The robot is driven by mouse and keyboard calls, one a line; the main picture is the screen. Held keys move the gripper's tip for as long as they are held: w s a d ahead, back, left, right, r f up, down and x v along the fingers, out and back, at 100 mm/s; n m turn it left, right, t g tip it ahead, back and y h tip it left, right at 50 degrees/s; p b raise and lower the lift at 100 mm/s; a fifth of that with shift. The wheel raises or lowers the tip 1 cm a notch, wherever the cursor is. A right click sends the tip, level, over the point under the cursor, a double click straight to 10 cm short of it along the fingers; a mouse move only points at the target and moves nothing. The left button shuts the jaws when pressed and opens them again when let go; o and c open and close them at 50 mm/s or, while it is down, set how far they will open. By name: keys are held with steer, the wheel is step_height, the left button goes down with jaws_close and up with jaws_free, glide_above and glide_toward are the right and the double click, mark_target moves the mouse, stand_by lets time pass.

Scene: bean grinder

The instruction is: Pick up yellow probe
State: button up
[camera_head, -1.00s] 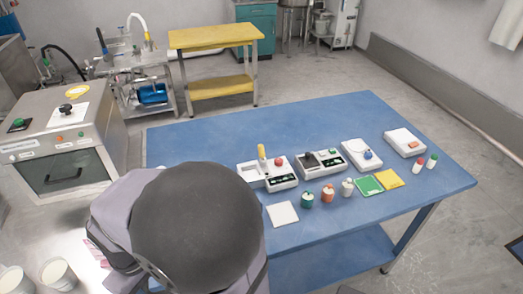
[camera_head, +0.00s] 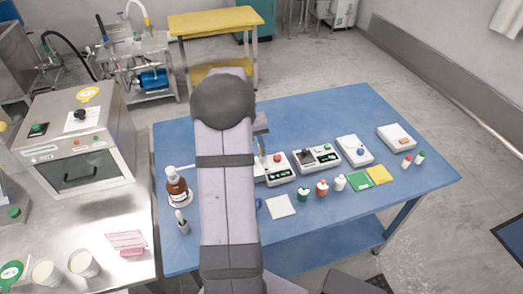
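The yellow probe (camera_head: 260,146) shows only as a thin upright sliver just right of my arm. It stands at the left end of a white meter (camera_head: 278,169) with a red knob. My arm hides the left part of this meter and some of the probe. A small grey part of my arm juts out just above the probe. The fingers of my gripper are hidden behind the arm, so I cannot see whether they touch the probe.
More white instruments (camera_head: 317,158) stand to the right on the blue table (camera_head: 420,182). A brown bottle (camera_head: 177,191) stands left of my arm. The table's back is clear.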

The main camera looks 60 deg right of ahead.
steer(key=m+t+h, duration=0.1)
steer(key=m+h, duration=0.1)
glide_above(260, 153)
steer(key=shift+f+b, duration=0.4)
steer(key=shift+f, duration=0.45)
steer(key=shift+p+x, duration=0.45)
steer(key=shift+x, duration=0.6)
steer(key=shift+f, duration=0.1)
steer(key=shift+p+x, duration=1.3)
steer(key=shift+x, duration=1.2)
steer(key=shift+w+a, duration=0.1)
steer(key=shift+w, duration=0.05)
jaws_close()
